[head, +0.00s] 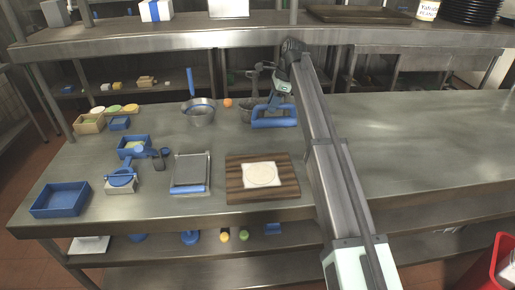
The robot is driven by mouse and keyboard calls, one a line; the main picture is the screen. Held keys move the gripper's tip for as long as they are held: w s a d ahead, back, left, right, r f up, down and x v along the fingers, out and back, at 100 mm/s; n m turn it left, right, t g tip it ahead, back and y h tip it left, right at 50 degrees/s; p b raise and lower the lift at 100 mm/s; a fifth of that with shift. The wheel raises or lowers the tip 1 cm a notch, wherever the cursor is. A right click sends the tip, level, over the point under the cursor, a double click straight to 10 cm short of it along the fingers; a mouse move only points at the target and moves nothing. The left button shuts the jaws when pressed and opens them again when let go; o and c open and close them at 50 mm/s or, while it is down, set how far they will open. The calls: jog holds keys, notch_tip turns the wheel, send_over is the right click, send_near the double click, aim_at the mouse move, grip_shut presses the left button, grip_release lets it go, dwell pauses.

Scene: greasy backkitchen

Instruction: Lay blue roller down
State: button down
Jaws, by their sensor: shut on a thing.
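The blue roller (274,123) is at the back middle of the steel table, with a thick blue bar below and a thinner part above. My gripper (277,103) comes down over it from above and is shut on its upper part. The fingertips are small and partly hidden. I cannot tell whether the roller touches the tabletop or hangs just above it.
A wooden board (235,183) with flat pale dough (262,175) lies at the front middle. Left of it are a grey tray (190,170), a blue bin (60,200) and a blue-handled press (122,180). A strainer (200,117) and orange ball (228,102) stand behind. The table's right side (420,140) is clear.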

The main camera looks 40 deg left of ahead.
aim_at(263, 105)
jog(key=s+a, duration=0.2)
jog(key=a, duration=0.1)
jog(key=s+a, duration=0.1)
jog(key=s, duration=0.1)
jog(key=shift+a+r, duration=0.2)
jog(key=shift+r, duration=0.05)
jog(key=shift+s+f, duration=0.15)
jog(key=shift+f, duration=4.75)
jog(key=shift+f, duration=0.1)
jog(key=c, duration=0.9)
grip_release()
jog(key=shift+c, duration=0.2)
jog(key=v, duration=1.2)
